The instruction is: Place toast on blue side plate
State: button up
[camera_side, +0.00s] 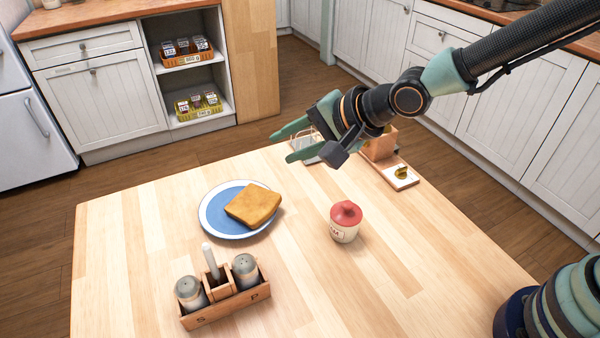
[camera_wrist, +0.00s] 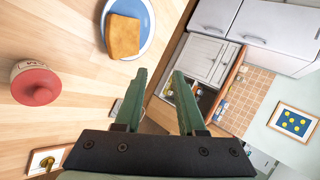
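A golden-brown slice of toast (camera_side: 253,205) lies on the blue side plate (camera_side: 222,218), which has a white rim. The toast sits toward the plate's right side and appears to reach its rim there. In the wrist view the toast (camera_wrist: 123,36) also lies on the plate (camera_wrist: 146,42), near the top. My gripper (camera_side: 282,145) is above the table, behind and to the right of the plate, and apart from the toast. Its two green fingers are spread with nothing between them; the wrist view shows the same gap between the fingers (camera_wrist: 160,85).
A red-lidded jar (camera_side: 345,222) stands right of the plate. A wooden caddy (camera_side: 228,300) with salt and pepper shakers is at the front. A wooden holder (camera_side: 388,168) and a wire rack (camera_side: 305,143) stand at the back, near my gripper. The table's left part is clear.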

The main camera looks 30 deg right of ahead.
jog(key=s+d+r+n+g+h, duration=0.1)
jog(key=s+d+n, duration=0.4)
jog(key=d, duration=0.8)
jog(key=s+d+r+n+g+h, duration=0.1)
jog(key=s+d+r+n+h, duration=0.3)
jog(key=d, duration=0.9)
jog(key=s+r+n, duration=0.1)
jog(key=s+n, duration=0.1)
jog(key=s, duration=0.1)
jog(key=shift+s+g, duration=0.35)
jog(key=shift+g, duration=0.05)
